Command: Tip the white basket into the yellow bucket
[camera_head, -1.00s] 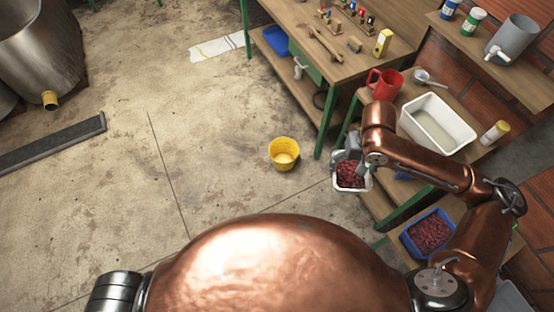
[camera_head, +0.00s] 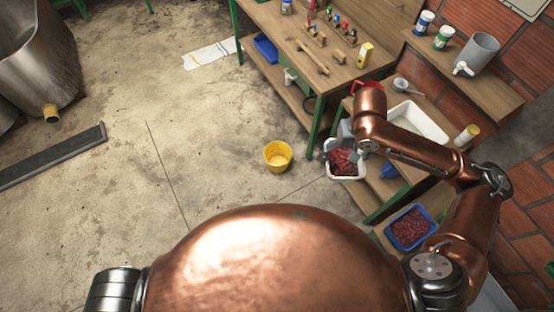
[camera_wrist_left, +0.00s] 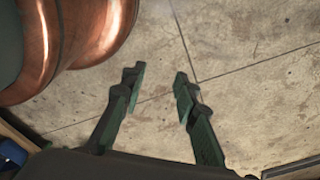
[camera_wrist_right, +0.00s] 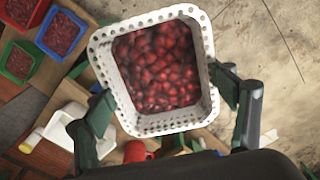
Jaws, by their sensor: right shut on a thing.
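The white basket (camera_head: 345,172), full of dark red berries or cherries, hangs from my right gripper (camera_head: 350,150) in the head view. It fills the middle of the right wrist view (camera_wrist_right: 210,75), with fingers at both sides of its perforated rim. The right gripper is shut on it, and the basket looks roughly level. The yellow bucket (camera_head: 277,156) stands on the concrete floor, left of the basket and apart from it. Its inside looks empty. My left gripper (camera_wrist_left: 160,80) shows only in its own wrist view, fingers apart with bare floor between them.
A workbench (camera_head: 300,40) with tools stands at the back. A shelf right of the basket bears a white tub (camera_head: 420,120); a blue crate of red fruit (camera_head: 409,229) lies lower. A drain channel (camera_head: 50,157) crosses the left floor. Open floor surrounds the bucket.

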